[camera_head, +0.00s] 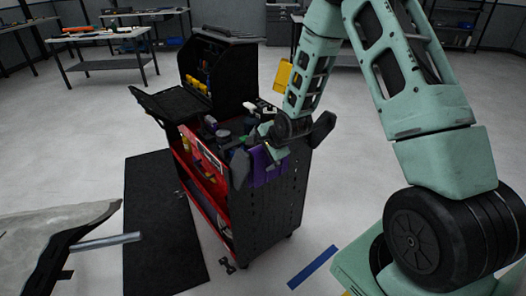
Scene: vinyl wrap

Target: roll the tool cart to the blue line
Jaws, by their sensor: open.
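The tool cart (262,215) is black with red shelves and stands upright on casters in the middle of the head view. Its top holds tools, and a black panel rises at its back. The blue line (312,267) is a short strip on the floor to the right of the cart's near end, apart from it. My gripper (278,158) is at the cart's near top edge, with its fingers spread. Whether it touches the cart I cannot tell. A purple item (268,168) hangs on the cart's near end just below my gripper.
A black mat (160,225) lies along the cart's left side. A grey panel with a metal bar (105,242) juts in at lower left. Workbenches (105,65) stand at the back left. Pale floor is open behind and left of the cart.

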